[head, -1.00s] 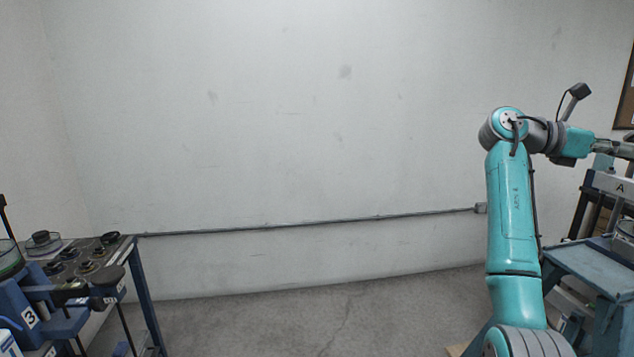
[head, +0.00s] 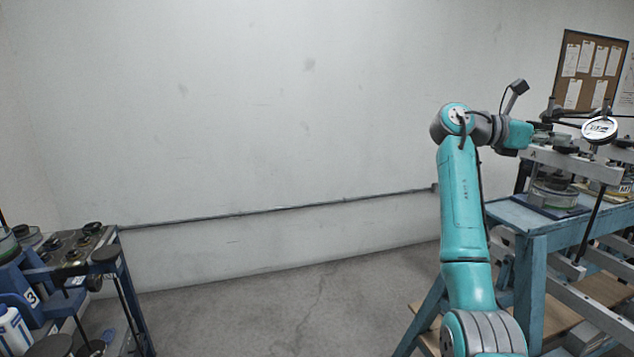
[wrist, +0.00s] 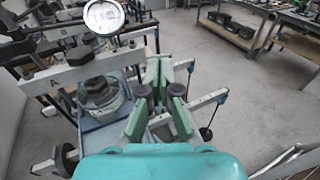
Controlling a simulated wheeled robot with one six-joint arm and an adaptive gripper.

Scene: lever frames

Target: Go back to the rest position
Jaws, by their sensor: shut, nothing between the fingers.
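My teal arm stands on the right of the head view, bent at the elbow with its forearm reaching right. My gripper is at the forearm's end, where its fingers are hard to make out against the lever frame behind. In the wrist view my gripper (wrist: 160,98) shows green finger pads and is shut with nothing held. The lever frame marked A (head: 575,163), with a light beam and a round dial (head: 600,130), stands behind and right of it. Its dial also shows in the wrist view (wrist: 103,16). I cannot tell the gap between gripper and frame.
A blue bench (head: 525,225) carries the lever frame at right. Another bench (head: 75,245) with dark round parts and a blue frame marked 3 is at left. Open floor (head: 270,310) lies between them before a bare wall. A pin board (head: 590,70) hangs at right.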

